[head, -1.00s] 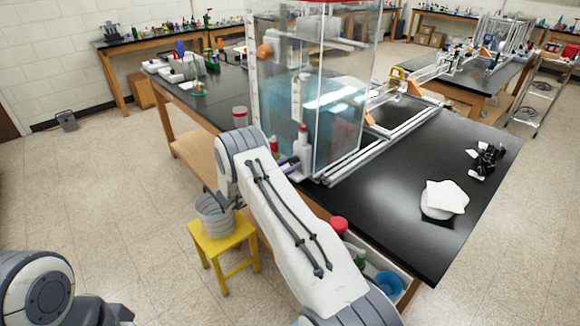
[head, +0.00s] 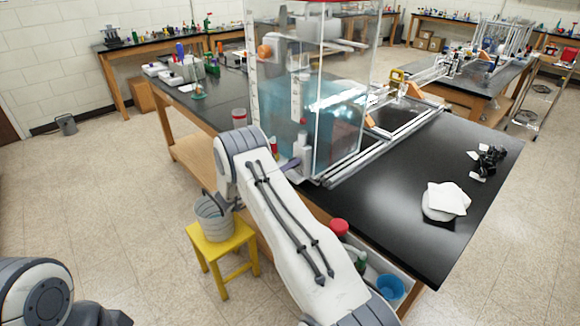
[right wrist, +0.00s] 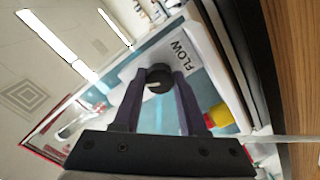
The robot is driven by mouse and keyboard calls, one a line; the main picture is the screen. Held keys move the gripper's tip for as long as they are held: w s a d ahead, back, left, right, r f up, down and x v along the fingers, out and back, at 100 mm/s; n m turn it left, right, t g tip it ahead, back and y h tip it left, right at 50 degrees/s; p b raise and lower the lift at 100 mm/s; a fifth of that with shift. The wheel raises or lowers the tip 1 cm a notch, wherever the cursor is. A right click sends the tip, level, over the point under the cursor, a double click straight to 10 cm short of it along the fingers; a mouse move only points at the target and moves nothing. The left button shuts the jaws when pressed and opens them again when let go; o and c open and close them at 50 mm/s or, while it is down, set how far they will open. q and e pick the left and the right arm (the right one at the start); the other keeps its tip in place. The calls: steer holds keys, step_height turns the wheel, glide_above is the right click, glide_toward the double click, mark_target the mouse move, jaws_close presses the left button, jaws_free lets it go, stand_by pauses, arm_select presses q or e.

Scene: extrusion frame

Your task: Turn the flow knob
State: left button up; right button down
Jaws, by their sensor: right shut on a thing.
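The flow knob (right wrist: 158,76) is round and black with a pale pointer mark. It sits on a white panel beside the printed word FLOW (right wrist: 179,56) in the right wrist view. My right gripper (right wrist: 158,80) has its two purple fingers on either side of the knob, shut on it.
The tank stands on a black-topped bench (head: 385,185). A yellow stool (head: 222,250) with a grey bucket (head: 214,222) stands in front. White cloths (head: 447,198) and a small black device (head: 491,160) lie at the right. The bench top between them and the tank is clear.

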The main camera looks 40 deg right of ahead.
steer(key=shift+n, duration=0.9)
steer(key=shift+c, duration=2.3)
jaws_free()
steer(key=shift+a, duration=0.1)
steer(key=a+b, duration=0.3)
steer(key=a, duration=0.7)
steer(key=shift+s, duration=0.4)
